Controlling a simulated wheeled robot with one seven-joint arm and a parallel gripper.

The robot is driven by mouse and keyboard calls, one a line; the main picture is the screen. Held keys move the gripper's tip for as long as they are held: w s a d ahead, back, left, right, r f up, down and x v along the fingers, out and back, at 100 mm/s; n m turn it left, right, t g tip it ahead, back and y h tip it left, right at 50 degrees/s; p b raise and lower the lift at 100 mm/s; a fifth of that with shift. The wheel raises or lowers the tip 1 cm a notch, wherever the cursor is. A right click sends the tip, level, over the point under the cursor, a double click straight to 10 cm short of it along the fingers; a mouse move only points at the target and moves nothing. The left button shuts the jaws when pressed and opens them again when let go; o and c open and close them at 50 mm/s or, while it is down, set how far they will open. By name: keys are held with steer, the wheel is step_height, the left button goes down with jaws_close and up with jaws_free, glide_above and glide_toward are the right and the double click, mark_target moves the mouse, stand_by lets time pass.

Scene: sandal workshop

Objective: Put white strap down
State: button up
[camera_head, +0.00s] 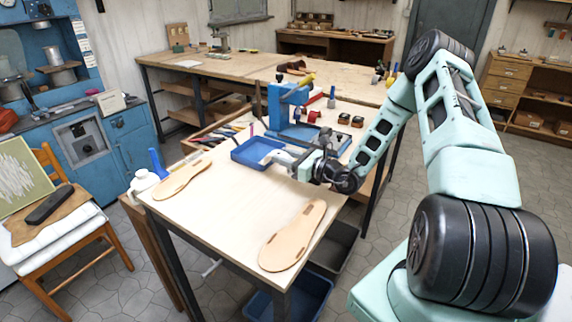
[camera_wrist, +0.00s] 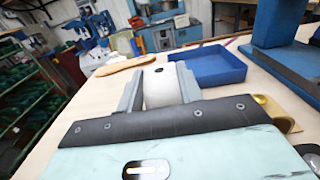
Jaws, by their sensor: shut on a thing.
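My gripper (camera_head: 280,158) is over the near worktable, just beside the blue tray. In the wrist view my gripper (camera_wrist: 158,84) has its two grey fingers closed on the white strap (camera_wrist: 160,88), which looks like a pale flat strip between them. A small dark spot shows near the strap's far end. In the head view the strap is too small and too hidden by the gripper to make out clearly. I cannot tell whether the strap touches the tabletop.
The blue tray (camera_head: 250,153) also shows in the wrist view (camera_wrist: 207,66). One tan sole (camera_head: 182,180) lies at the table's left edge, another (camera_head: 292,236) nearer. A blue press (camera_head: 288,105) stands behind. The wooden tabletop (camera_head: 225,215) between the soles is clear.

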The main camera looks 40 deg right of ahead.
steer(key=shift+f+p, duration=0.5)
steer(key=shift+f, duration=2.15)
steer(key=shift+f, duration=0.1)
steer(key=o, duration=1)
steer(key=shift+c, duration=0.2)
